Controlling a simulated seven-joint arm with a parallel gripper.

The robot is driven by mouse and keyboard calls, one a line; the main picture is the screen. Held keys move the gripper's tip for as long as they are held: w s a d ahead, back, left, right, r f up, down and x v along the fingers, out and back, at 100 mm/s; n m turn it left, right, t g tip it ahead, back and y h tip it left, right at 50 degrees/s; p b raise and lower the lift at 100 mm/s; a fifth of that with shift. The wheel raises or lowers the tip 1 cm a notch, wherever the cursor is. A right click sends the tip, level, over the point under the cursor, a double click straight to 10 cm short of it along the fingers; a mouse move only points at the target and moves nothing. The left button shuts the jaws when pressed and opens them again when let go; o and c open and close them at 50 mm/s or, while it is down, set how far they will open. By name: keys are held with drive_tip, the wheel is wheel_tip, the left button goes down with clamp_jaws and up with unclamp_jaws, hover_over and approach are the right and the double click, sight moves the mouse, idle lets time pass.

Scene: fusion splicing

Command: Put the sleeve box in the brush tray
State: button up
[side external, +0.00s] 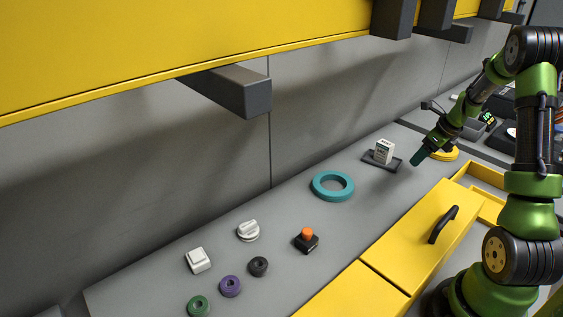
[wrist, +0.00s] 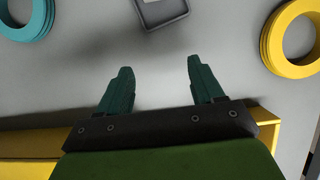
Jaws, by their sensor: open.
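The sleeve box (side external: 384,151), a small white carton with dark print, stands upright in the shallow dark grey brush tray (side external: 369,163) in the side view. In the wrist view the near part of the tray (wrist: 164,23) shows at the top edge, with only a sliver of something white in it. My gripper (side external: 417,158) is just right of the tray in the side view, apart from tray and box. In the wrist view my gripper (wrist: 159,65) has its two teal fingers spread with nothing between them.
A teal ring (side external: 333,186) lies left of the tray and a yellow ring (side external: 444,153) lies to the right. Yellow drawers (side external: 420,225) run along the bench's front. Several small parts and an orange-topped block (side external: 307,240) lie farther left. Dark brackets hang above.

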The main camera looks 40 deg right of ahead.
drive_tip(key=w+a+r+n+t+y, duration=0.1)
drive_tip(key=w+a+r+n, duration=0.1)
drive_tip(key=a+r+n, duration=0.7)
drive_tip(key=w+a+r+n, duration=0.1)
drive_tip(key=a+r+n, duration=0.4)
drive_tip(key=a, duration=0.7)
drive_tip(key=s+a+r+n, duration=0.1)
drive_tip(key=s+a+n, duration=0.4)
drive_tip(key=a+n, duration=0.3)
drive_tip(key=s+a+r+n+t+y, duration=0.1)
drive_tip(key=s+a+r+n, duration=0.1)
drive_tip(key=s+a+n, duration=0.3)
drive_tip(key=a+n, duration=0.4)
drive_tip(key=shift+s+r+n+t, duration=0.2)
drive_tip(key=shift+s+n+t, duration=0.1)
drive_tip(key=shift+n, duration=0.1)
